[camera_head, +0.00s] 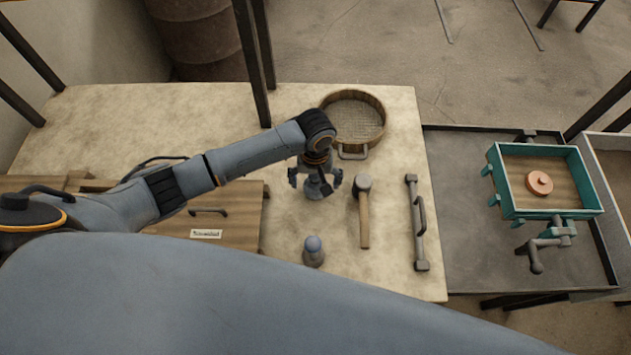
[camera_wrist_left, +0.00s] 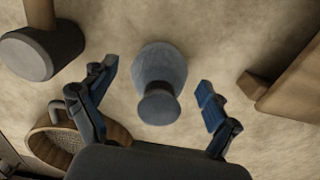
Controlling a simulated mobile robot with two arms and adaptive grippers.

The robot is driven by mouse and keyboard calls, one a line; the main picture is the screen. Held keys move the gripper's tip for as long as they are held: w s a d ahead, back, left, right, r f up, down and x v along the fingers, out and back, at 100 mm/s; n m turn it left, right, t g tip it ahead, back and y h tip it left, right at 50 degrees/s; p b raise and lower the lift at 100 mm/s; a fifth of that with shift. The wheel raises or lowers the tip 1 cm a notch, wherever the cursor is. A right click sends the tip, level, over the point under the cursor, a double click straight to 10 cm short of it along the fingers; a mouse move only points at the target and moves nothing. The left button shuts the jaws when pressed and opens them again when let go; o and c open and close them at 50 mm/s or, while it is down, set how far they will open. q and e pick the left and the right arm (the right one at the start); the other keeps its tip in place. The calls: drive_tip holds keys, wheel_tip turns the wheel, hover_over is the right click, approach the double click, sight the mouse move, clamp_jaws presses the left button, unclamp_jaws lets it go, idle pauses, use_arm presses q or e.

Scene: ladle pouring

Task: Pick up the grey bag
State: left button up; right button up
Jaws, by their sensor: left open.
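The grey bag (camera_head: 318,190) stands on the pale worktop (camera_head: 400,200), partly hidden under my left gripper (camera_head: 315,181). My left gripper is open, with one blue-padded finger on each side of the bag. A gap shows between the bag and both fingers in the left wrist view. My right gripper is not in view.
A hammer (camera_head: 364,222) and a bar with a handle (camera_head: 417,225) lie to the right. A round sieve (camera_head: 357,110) is behind. A wooden lid (camera_head: 235,225) lies left. A teal box (camera_head: 555,212) is farther right.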

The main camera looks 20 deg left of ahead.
use_arm(q)
drive_tip(key=shift+f, duration=0.95)
drive_tip(key=shift+c, duration=0.4)
drive_tip(key=c, duration=1.2)
drive_tip(key=shift+r, duration=0.1)
